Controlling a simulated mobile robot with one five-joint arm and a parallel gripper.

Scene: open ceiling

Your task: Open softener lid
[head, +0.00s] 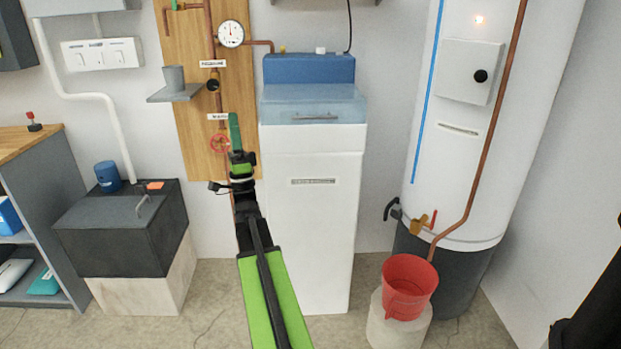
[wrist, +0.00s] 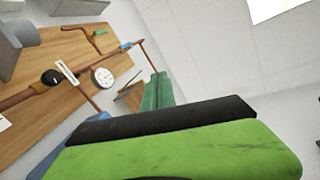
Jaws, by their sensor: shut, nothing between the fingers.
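The softener is a tall white cabinet (head: 312,220) in the middle of the head view. Its pale blue lid (head: 313,104) lies down over the top front, with a thin grey handle (head: 315,117) along its front edge. A darker blue block (head: 309,69) stands behind the lid. My gripper (head: 235,120), green and black, is shut and empty. In the head view it points up just left of the lid, and no contact shows. In the wrist view a green finger (wrist: 155,92) shows; the lid cannot be made out there for sure.
A white tank (head: 475,150) and red bucket (head: 408,287) stand right. A dark sink unit (head: 120,230) stands left.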

